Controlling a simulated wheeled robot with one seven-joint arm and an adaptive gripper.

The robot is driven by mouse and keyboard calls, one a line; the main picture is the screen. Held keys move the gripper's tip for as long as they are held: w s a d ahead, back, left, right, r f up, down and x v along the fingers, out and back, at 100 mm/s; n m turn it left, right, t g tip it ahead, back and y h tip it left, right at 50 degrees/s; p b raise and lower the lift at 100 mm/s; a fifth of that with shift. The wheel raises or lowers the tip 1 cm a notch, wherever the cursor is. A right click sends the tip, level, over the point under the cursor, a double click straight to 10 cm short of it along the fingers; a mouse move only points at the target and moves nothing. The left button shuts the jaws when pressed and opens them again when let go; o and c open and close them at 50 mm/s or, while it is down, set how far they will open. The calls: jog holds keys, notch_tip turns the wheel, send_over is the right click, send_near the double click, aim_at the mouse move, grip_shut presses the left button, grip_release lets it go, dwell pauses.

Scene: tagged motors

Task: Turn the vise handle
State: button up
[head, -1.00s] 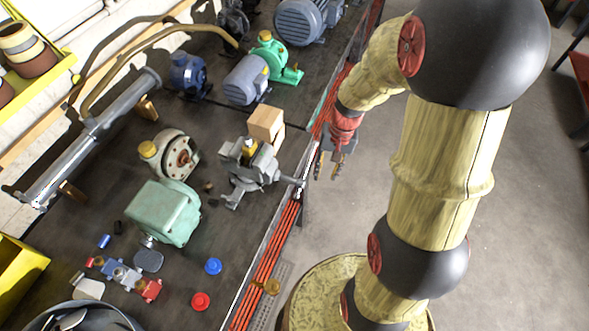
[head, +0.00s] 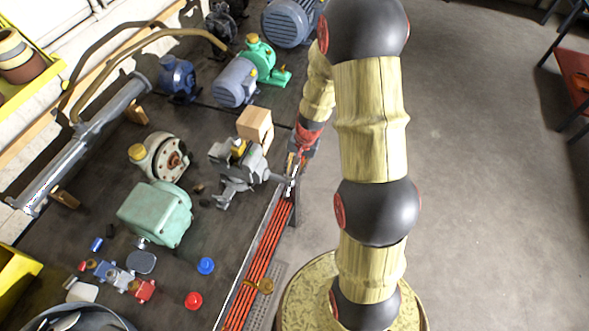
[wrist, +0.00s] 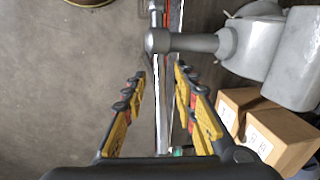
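The grey metal vise (head: 232,178) sits on the dark bench near its front edge, with its screw end sticking out over the edge. In the wrist view the vise body (wrist: 285,50) is at upper right, and its screw head (wrist: 158,41) is at top centre. The vise handle (wrist: 162,115) is a bright metal bar through that head. My gripper (wrist: 159,72) is open, and the bar shows between its two fingers in the picture. I cannot tell whether they touch it. In the head view my gripper (head: 294,166) is at the bench edge beside the screw end, partly hidden.
A green gearbox (head: 156,212) and several motors stand on the bench. Red cables (head: 258,250) run along its edge. Open floor lies to the right.

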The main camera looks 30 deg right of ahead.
jog(key=shift+a+f, duration=0.1)
jog(key=shift+f, duration=0.5)
jog(key=c, duration=0.3)
grip_shut()
